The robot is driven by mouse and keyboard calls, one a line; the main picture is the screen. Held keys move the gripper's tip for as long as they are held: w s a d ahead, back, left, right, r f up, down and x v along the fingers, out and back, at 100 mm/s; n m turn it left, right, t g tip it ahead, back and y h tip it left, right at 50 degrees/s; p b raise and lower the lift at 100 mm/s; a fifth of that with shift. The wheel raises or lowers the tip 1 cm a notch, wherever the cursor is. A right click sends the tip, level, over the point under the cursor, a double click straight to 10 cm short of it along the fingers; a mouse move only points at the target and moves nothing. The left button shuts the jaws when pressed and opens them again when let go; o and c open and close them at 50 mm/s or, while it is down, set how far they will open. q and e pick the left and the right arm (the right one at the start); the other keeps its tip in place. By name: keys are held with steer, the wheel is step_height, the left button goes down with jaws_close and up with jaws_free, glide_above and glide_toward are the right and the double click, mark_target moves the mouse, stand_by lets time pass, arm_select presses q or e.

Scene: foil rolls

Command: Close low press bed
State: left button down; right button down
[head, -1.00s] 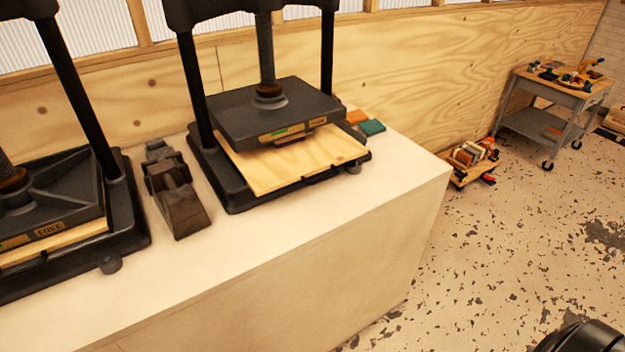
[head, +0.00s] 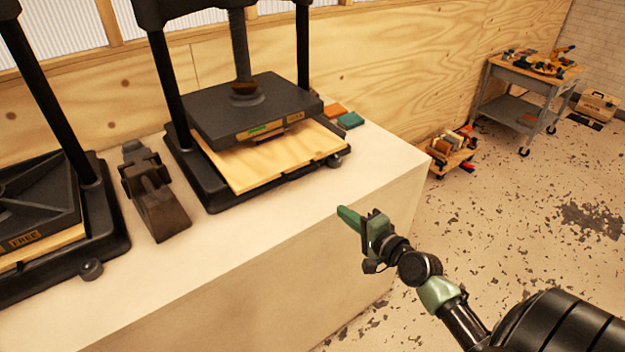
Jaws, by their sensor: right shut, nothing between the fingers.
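The press in the middle (head: 250,112) stands on the white counter. Its dark upper plate hangs above a light wooden bed board (head: 262,165), and a gap shows between them at the front. The board sticks out toward the counter's front. A second press (head: 42,205), partly cut off at the left, has its plate down close to its wooden board and carries a "FREE" label. My right gripper (head: 350,218) is shut and empty, with green fingers, in front of the counter's right part, apart from the press. My left gripper is not in view.
A dark metal block-like tool (head: 155,195) sits between the presses. Orange and teal blocks (head: 350,120) lie behind the middle press's right corner. The white counter (head: 250,240) is clear in front. A low dolly (head: 450,155) and a grey cart (head: 525,100) stand on the floor at right.

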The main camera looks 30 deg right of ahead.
steer(key=w, duration=0.4)
steer(key=w+r+p, duration=0.1)
steer(key=w, duration=0.4)
steer(key=w+a+p, duration=0.1)
steer(key=w, duration=0.4)
steer(key=shift+r, duration=0.25)
steer(key=shift+w, duration=0.1)
